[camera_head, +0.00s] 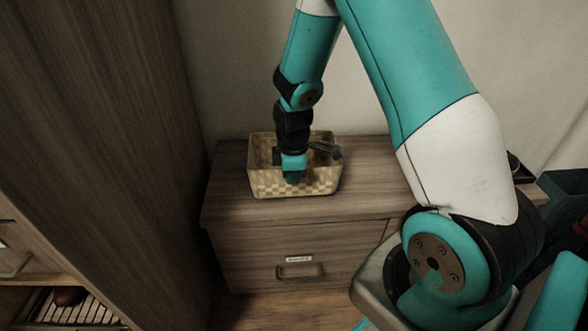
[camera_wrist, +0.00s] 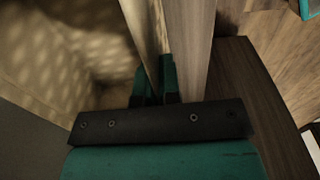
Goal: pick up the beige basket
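The beige basket (camera_head: 322,183) is a rectangular woven box with a checkered pattern. It appears to rest upright on the wooden cabinet top in the head view. In the wrist view, the patterned inside of the basket (camera_wrist: 45,65) lies on the left. The two fingers of my gripper (camera_wrist: 156,85) are close together, one on each side of the thin basket wall, and look closed on it. The fingertips are partly hidden.
The wooden cabinet (camera_head: 245,212) has a drawer with a handle (camera_head: 299,271) below the basket. A tall wooden panel (camera_head: 100,120) stands to the left, and a pale wall (camera_head: 230,70) is behind. A dark object (camera_head: 325,149) shows at the basket's right side.

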